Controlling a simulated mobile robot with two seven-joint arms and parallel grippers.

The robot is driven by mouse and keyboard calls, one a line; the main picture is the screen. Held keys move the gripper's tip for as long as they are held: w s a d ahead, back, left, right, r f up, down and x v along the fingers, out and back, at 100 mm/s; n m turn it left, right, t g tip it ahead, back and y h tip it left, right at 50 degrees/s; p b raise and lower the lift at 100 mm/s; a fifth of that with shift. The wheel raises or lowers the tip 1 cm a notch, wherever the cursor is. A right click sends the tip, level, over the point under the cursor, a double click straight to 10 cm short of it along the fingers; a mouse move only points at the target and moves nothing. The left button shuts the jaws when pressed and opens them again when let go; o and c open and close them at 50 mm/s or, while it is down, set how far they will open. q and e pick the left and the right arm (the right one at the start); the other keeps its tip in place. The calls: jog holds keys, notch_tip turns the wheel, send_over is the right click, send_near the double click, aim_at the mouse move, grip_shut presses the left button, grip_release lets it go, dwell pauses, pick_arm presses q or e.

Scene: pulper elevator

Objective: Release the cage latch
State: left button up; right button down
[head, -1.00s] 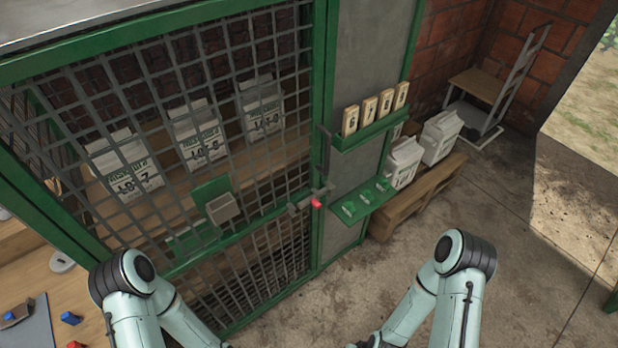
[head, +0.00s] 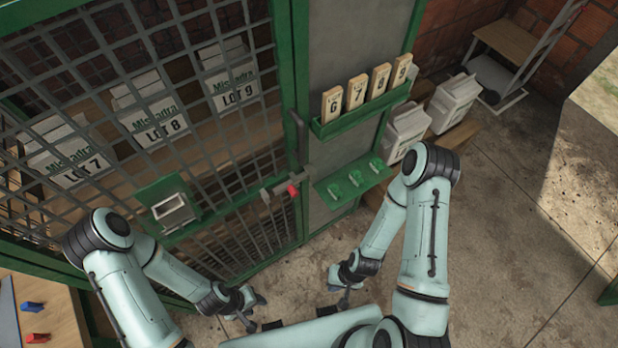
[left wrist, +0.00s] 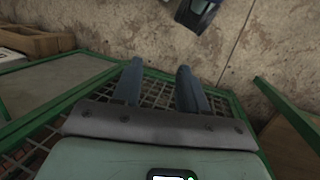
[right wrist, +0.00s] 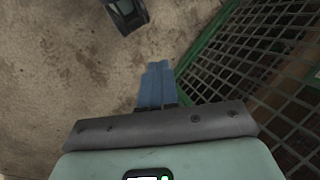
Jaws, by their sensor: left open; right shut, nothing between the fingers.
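The cage latch (head: 272,190) is a grey bar with a red knob (head: 292,191) at the right edge of the green mesh cage door (head: 296,130). The bar lies across the door edge and the post, and nothing touches it. My left gripper (head: 250,312) is low in front of the cage, below the latch, with its fingers apart and empty. Its fingers (left wrist: 158,88) show spread in the left wrist view. My right gripper (head: 344,297) is low to the right of it, over the floor. Its fingers (right wrist: 157,85) are together and empty in the right wrist view.
A green rack (head: 362,108) of numbered cards and a lower shelf (head: 352,180) with green tags stick out right of the latch. A grey box (head: 174,210) is on the cage front. Lot sacks (head: 232,85) stand inside. White sacks (head: 455,103) stand at right.

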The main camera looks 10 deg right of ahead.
pick_arm(q)
jog(key=shift+s+a, duration=0.1)
pick_arm(e)
jog(key=shift+s+a, duration=0.1)
